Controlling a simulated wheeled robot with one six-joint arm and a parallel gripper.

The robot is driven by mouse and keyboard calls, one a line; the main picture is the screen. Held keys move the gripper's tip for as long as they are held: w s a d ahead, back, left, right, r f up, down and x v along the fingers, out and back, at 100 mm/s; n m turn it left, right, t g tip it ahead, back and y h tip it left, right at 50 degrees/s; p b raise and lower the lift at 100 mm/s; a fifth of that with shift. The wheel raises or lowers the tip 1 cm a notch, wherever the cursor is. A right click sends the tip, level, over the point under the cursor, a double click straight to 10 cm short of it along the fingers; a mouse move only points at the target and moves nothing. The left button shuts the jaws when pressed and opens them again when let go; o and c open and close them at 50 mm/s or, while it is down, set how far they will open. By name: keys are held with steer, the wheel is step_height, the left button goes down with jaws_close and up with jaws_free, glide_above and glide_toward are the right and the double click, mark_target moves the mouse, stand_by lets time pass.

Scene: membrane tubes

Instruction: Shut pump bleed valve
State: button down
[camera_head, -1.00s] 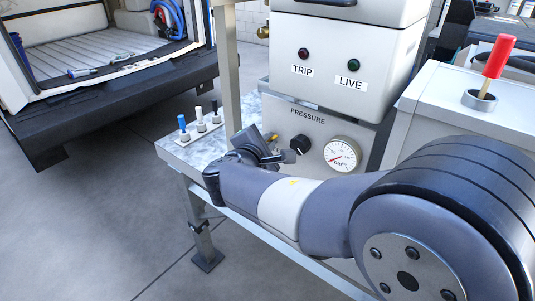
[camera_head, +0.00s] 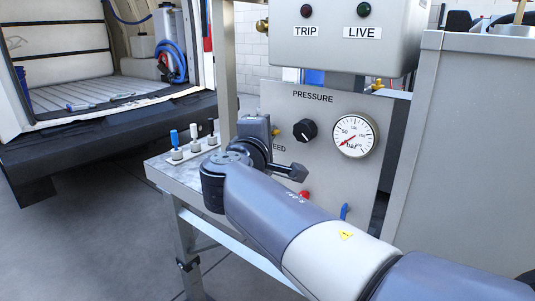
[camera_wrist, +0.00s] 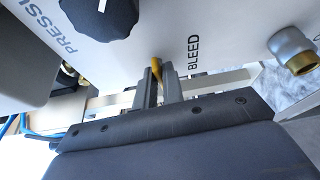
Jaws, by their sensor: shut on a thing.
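The bleed valve's yellow lever (camera_wrist: 157,69) stands beside the word BLEED on the grey panel (camera_wrist: 225,25) in the wrist view. My gripper (camera_wrist: 159,78) has its two fingers on either side of the lever and is shut on it. The lever looks slightly tilted between the fingers, and its base is partly hidden. In the head view my wrist covers the start of the BLEED label, and a small yellow part (camera_head: 276,132) shows just right of my gripper.
A black pressure knob (camera_head: 305,130) and a bar gauge (camera_head: 354,134) sit right of the valve. Red (camera_head: 304,196) and blue (camera_head: 344,211) handles are lower. A brass fitting (camera_wrist: 293,51) is near the valve. Blue, white and black levers stand on the bench's left end (camera_head: 178,142).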

steer(key=shift+f+m+b, duration=0.1)
steer(key=shift+m+b, duration=0.4)
steer(key=shift+b, duration=0.55)
steer(key=c, duration=1.6)
jaws_free()
steer(key=p+v, duration=0.1)
steer(key=v, duration=0.9)
steer(key=shift+s+f, duration=0.15)
steer(key=shift+s, duration=0.25)
steer(key=b+x, duration=0.1)
steer(key=x, duration=1)
steer(key=shift+a+r, duration=0.15)
steer(key=shift+r, duration=0.05)
steer(key=shift+s, duration=0.1)
